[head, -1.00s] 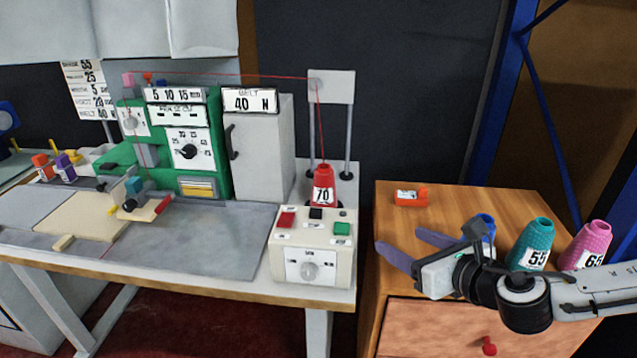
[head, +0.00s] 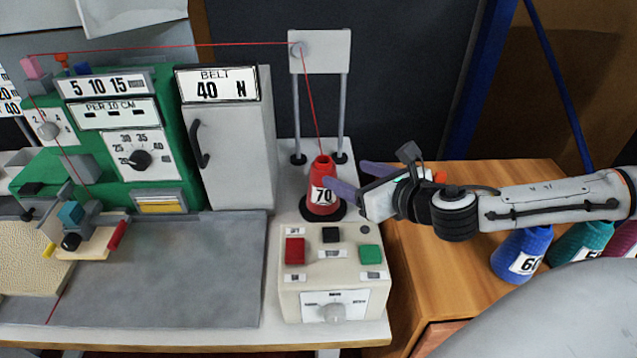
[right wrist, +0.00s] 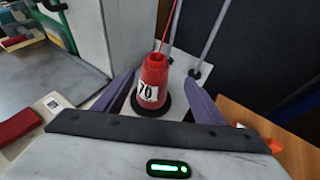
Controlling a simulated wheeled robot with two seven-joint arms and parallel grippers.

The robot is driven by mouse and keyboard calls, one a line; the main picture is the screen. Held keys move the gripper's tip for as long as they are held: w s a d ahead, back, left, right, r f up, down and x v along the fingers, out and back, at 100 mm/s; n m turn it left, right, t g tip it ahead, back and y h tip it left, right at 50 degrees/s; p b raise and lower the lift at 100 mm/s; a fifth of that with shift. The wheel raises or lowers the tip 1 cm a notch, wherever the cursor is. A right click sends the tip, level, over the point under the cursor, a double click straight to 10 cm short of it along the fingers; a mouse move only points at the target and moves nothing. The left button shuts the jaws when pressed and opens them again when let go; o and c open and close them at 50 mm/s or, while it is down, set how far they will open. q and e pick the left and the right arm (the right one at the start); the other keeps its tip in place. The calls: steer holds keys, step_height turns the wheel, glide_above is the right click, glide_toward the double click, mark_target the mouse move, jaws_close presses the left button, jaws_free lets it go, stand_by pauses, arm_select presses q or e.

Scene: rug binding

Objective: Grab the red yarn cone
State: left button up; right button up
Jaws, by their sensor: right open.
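The red yarn cone (head: 322,172), labelled 70, stands upright on a black round base behind the control box. A red thread runs up from its top to the white plate on posts. My right gripper (head: 350,182) is open and reaches in from the right, its purple fingers pointing at the cone. In the right wrist view the red cone (right wrist: 153,82) stands ahead between the two spread fingers (right wrist: 160,98), with gaps on both sides. The near finger overlaps the cone's edge in the head view. My left gripper is not in view.
The control box (head: 335,268) with red, black and green buttons stands just in front of the cone. The thread stand (head: 320,52) rises behind it. A grey cabinet (head: 232,150) is to the left. A blue cone (head: 522,250) and other cones stand on the wooden cabinet at right.

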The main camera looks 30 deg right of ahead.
mark_target(331, 171)
steer(key=x, duration=0.2)
steer(key=shift+w+f, duration=0.15)
steer(key=shift+w, duration=0.15)
steer(key=shift+a+p+x, duration=0.1)
steer(key=shift+a+x, duration=0.05)
steer(key=shift+x, duration=0.8)
steer(key=shift+a+p+x, duration=0.1)
steer(key=shift+a+x, duration=0.1)
steer(key=shift+x, duration=0.7)
steer(key=shift+a+p+x, duration=0.1)
steer(key=shift+a+x, duration=0.05)
steer(key=shift+x, duration=0.8)
steer(key=shift+f, duration=0.1)
jaws_close()
